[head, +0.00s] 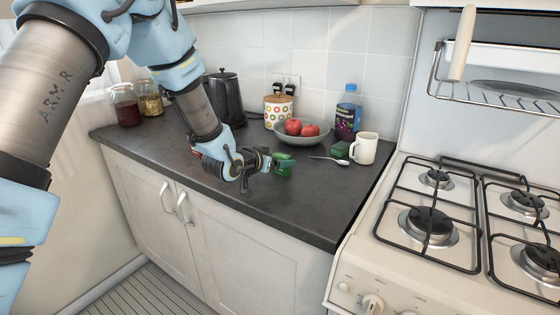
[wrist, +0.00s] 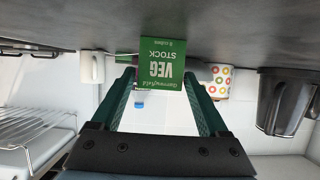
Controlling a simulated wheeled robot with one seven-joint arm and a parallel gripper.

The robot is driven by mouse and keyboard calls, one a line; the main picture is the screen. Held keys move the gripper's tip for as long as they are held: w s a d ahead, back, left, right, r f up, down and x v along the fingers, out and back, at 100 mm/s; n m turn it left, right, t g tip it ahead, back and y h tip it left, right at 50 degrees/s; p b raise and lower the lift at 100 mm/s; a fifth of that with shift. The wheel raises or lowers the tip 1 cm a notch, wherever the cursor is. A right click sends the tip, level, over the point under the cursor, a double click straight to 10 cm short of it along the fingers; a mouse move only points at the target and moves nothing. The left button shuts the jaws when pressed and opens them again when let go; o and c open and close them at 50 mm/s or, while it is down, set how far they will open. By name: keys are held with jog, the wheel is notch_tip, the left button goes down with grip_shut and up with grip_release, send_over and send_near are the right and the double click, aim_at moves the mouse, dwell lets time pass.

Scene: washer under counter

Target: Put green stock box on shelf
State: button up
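The green stock box (head: 284,165) stands on the dark counter in the head view, partly hidden by my gripper. In the wrist view, which is upside down, the box (wrist: 163,63) shows its "VEG STOCK" face. My gripper (head: 270,163) is low over the counter, right at the box. In the wrist view its two green fingers (wrist: 161,78) are spread apart, with the box at their tips; I cannot tell whether either finger touches it. A white ledge (head: 270,4) crosses the top of the head view; I cannot tell if it is the shelf.
Behind the box are a fruit bowl (head: 301,139), a dotted canister (head: 278,110), a black kettle (head: 224,97) and a blue-capped bottle (head: 348,112). A spoon (head: 330,160), small dark-green item (head: 340,149) and white mug (head: 364,148) lie right, before the stove (head: 440,225). The front counter is clear.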

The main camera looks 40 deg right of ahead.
jog(key=shift+o, duration=1)
jog(key=shift+r, duration=0.1)
jog(key=shift+a+r, duration=0.1)
jog(key=shift+r, duration=0.05)
jog(key=b+v, duration=0.2)
jog(key=v, duration=0.9)
jog(key=shift+a+r+b, duration=0.2)
jog(key=shift+a+b, duration=0.1)
jog(key=shift+s, duration=0.1)
